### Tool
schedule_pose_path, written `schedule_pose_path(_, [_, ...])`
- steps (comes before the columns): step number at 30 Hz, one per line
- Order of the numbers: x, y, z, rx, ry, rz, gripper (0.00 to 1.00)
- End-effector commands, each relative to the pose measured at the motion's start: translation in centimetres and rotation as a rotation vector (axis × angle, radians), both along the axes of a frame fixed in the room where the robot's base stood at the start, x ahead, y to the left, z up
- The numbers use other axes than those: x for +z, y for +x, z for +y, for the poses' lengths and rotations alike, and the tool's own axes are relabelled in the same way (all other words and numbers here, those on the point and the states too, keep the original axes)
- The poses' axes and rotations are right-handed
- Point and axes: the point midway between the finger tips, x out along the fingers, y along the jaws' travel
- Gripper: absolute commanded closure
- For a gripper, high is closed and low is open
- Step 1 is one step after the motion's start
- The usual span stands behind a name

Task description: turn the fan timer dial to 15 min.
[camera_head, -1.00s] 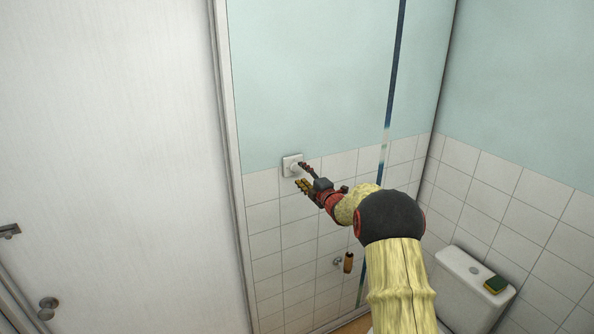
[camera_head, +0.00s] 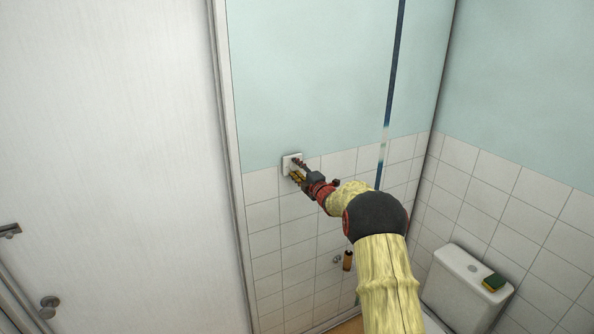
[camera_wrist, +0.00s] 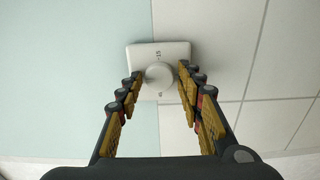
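The fan timer is a white square plate (camera_head: 287,160) on the wall, at the line between the blue paint and the white tiles. In the wrist view its plate (camera_wrist: 178,50) carries a round white dial (camera_wrist: 159,75), with small dark marks above and below the dial. My gripper (camera_head: 296,168) is at the plate in the head view and covers part of it. In the wrist view my gripper (camera_wrist: 158,86) is open, with one finger on each side of the dial. Gaps show between the fingers and the dial. The dial's pointer cannot be made out.
A white door (camera_head: 110,150) with a frame stands left of the timer. An orange-brown handled item (camera_head: 347,260) hangs on the tiles below my arm.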

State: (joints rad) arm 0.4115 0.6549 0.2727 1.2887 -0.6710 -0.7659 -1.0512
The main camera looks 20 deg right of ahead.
Motion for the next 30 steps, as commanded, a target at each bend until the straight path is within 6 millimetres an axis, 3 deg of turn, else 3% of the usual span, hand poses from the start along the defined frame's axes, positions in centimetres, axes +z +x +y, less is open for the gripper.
schedule_pose_path(16, [-0.10, -0.02, 0.00, 0.000, 0.000, 0.001, 0.96])
schedule_pose_path(30, [-0.27, -0.04, 0.01, 0.000, 0.119, 0.006, 0.97])
